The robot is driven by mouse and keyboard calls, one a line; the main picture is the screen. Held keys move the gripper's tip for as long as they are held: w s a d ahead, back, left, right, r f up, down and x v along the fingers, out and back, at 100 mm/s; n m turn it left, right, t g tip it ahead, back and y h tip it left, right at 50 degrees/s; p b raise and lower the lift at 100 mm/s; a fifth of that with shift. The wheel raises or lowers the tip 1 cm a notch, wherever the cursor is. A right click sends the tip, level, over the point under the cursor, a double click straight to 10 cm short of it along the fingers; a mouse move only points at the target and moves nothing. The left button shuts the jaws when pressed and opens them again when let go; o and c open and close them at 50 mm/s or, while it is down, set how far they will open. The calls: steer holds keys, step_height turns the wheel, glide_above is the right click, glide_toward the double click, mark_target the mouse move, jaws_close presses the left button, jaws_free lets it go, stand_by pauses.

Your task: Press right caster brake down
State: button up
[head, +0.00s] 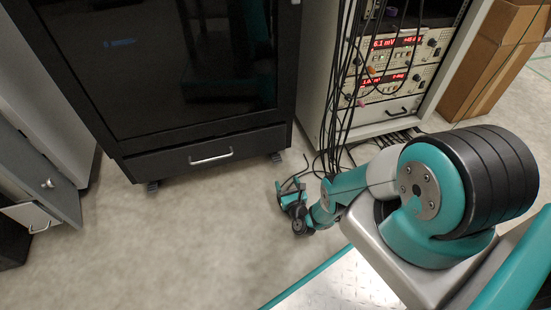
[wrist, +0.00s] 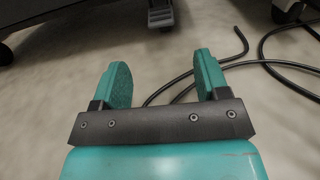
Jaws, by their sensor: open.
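The black cabinet (head: 205,155) stands on casters. Its right caster (head: 276,157) shows as a small dark shape under the front right corner, and its left caster (head: 152,186) sits under the front left corner. My gripper (head: 290,185) is open and empty, low over the floor, just in front of the right caster. In the wrist view a caster with a dark pedal-like brake (wrist: 160,17) is at the top, ahead of the gap between the teal fingers of my gripper (wrist: 163,72). The fingers are apart from it. Whether the brake is up or down I cannot tell.
Black cables (wrist: 268,64) lie on the floor right of my gripper, one passing behind the right finger. Another caster (wrist: 287,10) is at the top right. An instrument rack (head: 385,75) with hanging cables stands right of the cabinet. The floor to the left is clear.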

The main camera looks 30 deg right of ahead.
mark_target(276, 156)
steer(key=b+x, duration=0.8)
steer(key=f+b+x, duration=0.1)
steer(key=b+x, duration=0.3)
steer(key=b, duration=0.1)
steer(key=shift+w, duration=0.1)
steer(key=w+b, duration=0.1)
steer(key=b, duration=0.2)
steer(key=shift+w+d+r, duration=0.15)
steer(key=shift+d, duration=0.05)
steer(key=shift+w+d+r+b, duration=0.1)
steer(key=shift+w+r+b, duration=0.15)
steer(key=shift+b, duration=0.3)
